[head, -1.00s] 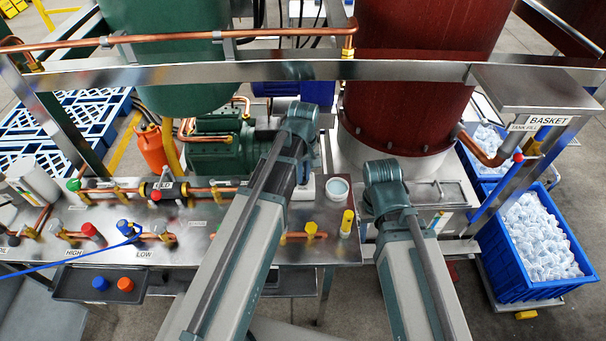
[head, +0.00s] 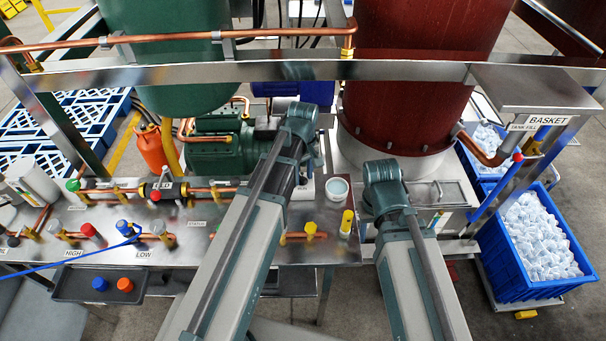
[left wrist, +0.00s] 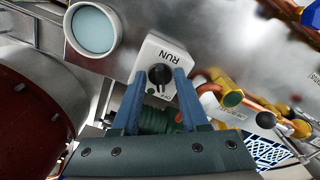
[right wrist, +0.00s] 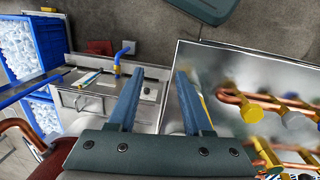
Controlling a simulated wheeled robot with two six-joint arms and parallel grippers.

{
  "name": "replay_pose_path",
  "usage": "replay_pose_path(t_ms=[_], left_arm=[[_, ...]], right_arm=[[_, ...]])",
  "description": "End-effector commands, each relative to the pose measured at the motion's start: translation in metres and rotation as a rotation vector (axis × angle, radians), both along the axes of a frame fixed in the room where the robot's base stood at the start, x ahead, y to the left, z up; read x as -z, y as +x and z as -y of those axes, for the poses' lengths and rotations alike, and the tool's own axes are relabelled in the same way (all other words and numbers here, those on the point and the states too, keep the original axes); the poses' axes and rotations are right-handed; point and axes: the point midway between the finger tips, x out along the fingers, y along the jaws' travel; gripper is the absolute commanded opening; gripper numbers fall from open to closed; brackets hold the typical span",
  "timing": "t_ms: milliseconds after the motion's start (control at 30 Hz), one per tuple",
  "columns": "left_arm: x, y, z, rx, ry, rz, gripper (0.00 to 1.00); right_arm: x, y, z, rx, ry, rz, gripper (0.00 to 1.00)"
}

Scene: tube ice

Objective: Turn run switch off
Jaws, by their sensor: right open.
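The run switch (left wrist: 159,75) is a black knob on a white box (left wrist: 176,54) labelled RUN in the left wrist view. My left gripper (left wrist: 158,79) is open, with its two fingertips on either side of the knob. I cannot tell whether either finger touches it. My right gripper (right wrist: 159,75) is open and empty above the floor gap beside the steel table (right wrist: 210,60).
Blue ice baskets (head: 520,290) stand at the right.

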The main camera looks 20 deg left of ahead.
Motion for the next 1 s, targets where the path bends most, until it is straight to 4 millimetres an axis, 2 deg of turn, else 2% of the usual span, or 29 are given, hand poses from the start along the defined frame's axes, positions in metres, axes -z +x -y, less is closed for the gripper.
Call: replay_pose_path(t_ms=[267, 467, 667, 1000], left_arm=[[-0.001, 0.0, 0.0, 0.001, 0.0, 0.0, 0.44], [-0.009, 0.0, 0.0, 0.001, 0.001, 0.001, 0.44], [-0.03, 0.0, 0.0, 0.001, 0.001, 0.001, 0.44], [-0.08, 0.0, 0.0, 0.001, 0.0, 0.0, 0.44]], right_arm=[[-0.001, 0.0, 0.0, 0.0, 0.0, 0.0, 0.5], [-0.009, 0.0, 0.0, 0.0, 0.0, 0.0, 0.5], [-0.03, 0.0, 0.0, -0.001, 0.0, 0.0, 0.5], [-0.08, 0.0, 0.0, 0.003, 0.001, 0.0, 0.5]])
